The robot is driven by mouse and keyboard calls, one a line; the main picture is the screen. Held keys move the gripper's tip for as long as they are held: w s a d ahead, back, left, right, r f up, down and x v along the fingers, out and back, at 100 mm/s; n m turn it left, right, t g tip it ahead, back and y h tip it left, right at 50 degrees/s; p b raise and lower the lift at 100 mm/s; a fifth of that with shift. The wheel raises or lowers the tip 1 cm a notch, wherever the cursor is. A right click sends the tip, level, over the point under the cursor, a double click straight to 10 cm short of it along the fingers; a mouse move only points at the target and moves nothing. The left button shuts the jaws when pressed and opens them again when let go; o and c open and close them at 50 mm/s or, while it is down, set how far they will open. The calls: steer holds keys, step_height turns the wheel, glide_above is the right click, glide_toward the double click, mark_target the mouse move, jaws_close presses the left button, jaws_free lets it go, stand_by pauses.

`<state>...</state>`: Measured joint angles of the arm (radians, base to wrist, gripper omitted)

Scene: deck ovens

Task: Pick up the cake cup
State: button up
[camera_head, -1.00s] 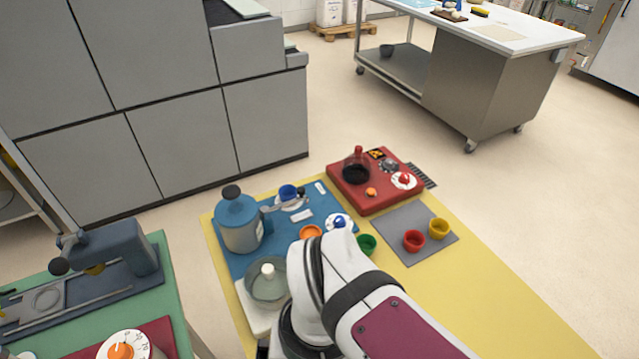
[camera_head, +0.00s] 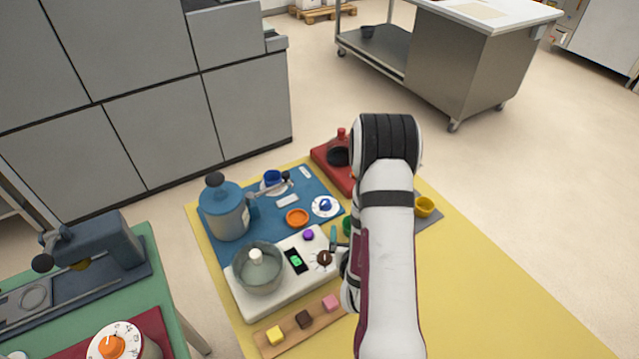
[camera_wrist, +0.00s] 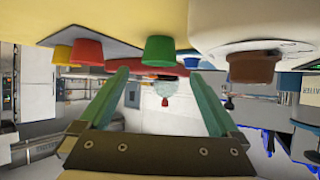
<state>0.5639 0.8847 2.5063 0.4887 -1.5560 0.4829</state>
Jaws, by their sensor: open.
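Small coloured cups stand on the table; I cannot tell which is the cake cup. In the wrist view, which looks upside down, I see a yellow cup (camera_wrist: 61,54), a red cup (camera_wrist: 86,51) and a green cup (camera_wrist: 160,49). In the head view the yellow cup (camera_head: 424,207) is right of my arm, the green cup (camera_head: 347,226) is partly covered and the red cup is hidden. My gripper (camera_wrist: 157,76) is open and empty, its green fingers apart, with the green cup beyond them. In the head view a green finger (camera_head: 333,237) shows near the white device's brown knob.
The white device (camera_head: 290,290) carries a glass bowl (camera_head: 257,268) and a brown knob (camera_head: 324,258). A blue mat (camera_head: 265,215) holds a blue pot (camera_head: 226,212) and an orange ring-like piece (camera_head: 297,218). A red device (camera_head: 325,155) stands behind my arm. The yellow tabletop is clear at front right.

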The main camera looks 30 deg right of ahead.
steer(key=shift+s+f, duration=0.2)
steer(key=shift+f, duration=0.35)
steer(key=x, duration=0.5)
steer(key=shift+r, duration=0.1)
